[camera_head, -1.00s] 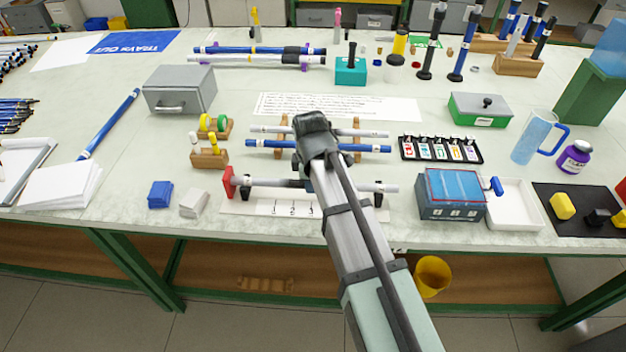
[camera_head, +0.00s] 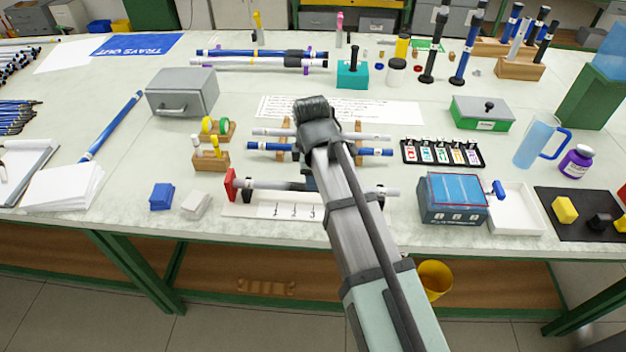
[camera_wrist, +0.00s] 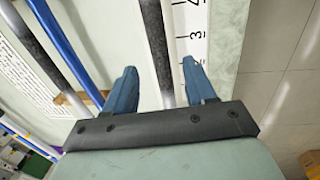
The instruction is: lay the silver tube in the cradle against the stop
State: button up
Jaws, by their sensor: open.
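A silver tube (camera_head: 268,185) lies lengthwise in the cradle (camera_head: 247,194), its left end at the red stop (camera_head: 230,184). Whether it touches the stop is too small to tell. My gripper (camera_wrist: 164,82) is open in the wrist view, one finger on each side of the silver tube (camera_wrist: 172,50) and apart from it. In the head view my arm hides part of the tube's middle, and the fingers are mostly hidden. The cradle's white base carries a numbered scale (camera_wrist: 193,45), which runs beside the tube.
Behind the cradle, a wooden rack (camera_head: 285,153) holds another silver tube (camera_head: 272,133) and a blue tube (camera_head: 268,146). A blue-grey box (camera_head: 452,200) stands close to the cradle's right. Blue (camera_head: 161,197) and white (camera_head: 195,205) blocks lie at its left front.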

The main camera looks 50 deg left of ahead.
notch_tip(320, 180, up, 9)
jog(key=s+d, duration=0.1)
jog(key=shift+f, duration=0.15)
dwell(0.7)
